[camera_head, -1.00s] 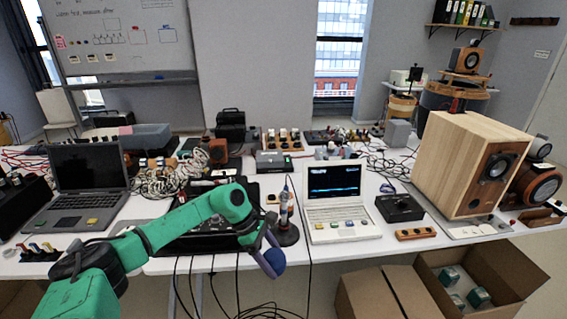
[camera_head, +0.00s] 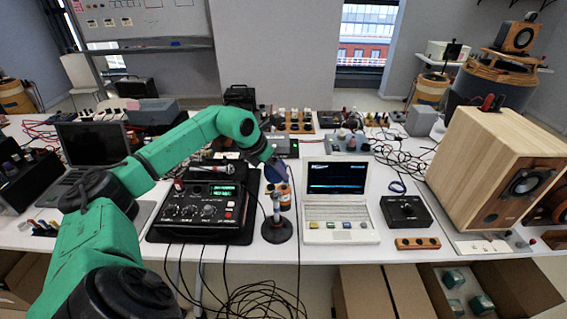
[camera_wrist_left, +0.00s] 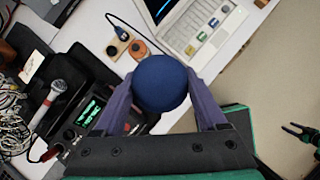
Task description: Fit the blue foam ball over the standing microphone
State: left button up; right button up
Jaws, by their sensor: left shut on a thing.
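The blue foam ball (camera_wrist_left: 160,83) is between the two purple fingers of my left gripper (camera_wrist_left: 163,95), which is shut on it. In the head view the left gripper (camera_head: 275,170) is at the upper end of the standing microphone (camera_head: 277,207), with the ball partly hidden by the fingers. The microphone stands upright on a round dark base (camera_head: 277,231) between the mixer and the white laptop. Its top is covered by the gripper and ball in the head view; I cannot tell whether ball and microphone touch.
A white laptop (camera_head: 338,215) is close on the right. Orange-topped items (camera_head: 284,192) sit just behind. Cables hang over the table's front edge. A large wooden speaker (camera_head: 480,165) stands farther right.

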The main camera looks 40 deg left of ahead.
aim_at(277, 191)
pick_arm(q)
jog(key=shift+s+d+f+b, duration=0.1)
jog(key=shift+s+f+b, duration=0.45)
jog(key=shift+s+f, duration=0.1)
jog(key=b+x, duration=0.1)
jog(key=x, duration=0.1)
jog(key=shift+w+d+f, duration=0.1)
jog(key=shift+w+f, duration=0.1)
jog(key=shift+f+b, duration=0.55)
jog(key=shift+f, duration=0.2)
jog(key=shift+s+f+b, duration=0.2)
jog(key=shift+f+b, duration=0.3)
jog(key=shift+f, duration=0.1)
jog(key=shift+w+f+b, duration=0.1)
jog(key=shift+f+b, duration=0.55)
jog(key=shift+f, duration=0.1)
jog(key=shift+f+b, duration=0.35)
jog(key=shift+f, duration=0.15)
pick_arm(e)
notch_tip(277, 191, down, 7)
jog(key=s, duration=0.1)
jog(key=shift+s+d+r, duration=0.15)
jog(key=shift+s+d, duration=0.1)
jog(key=shift+w, duration=0.15)
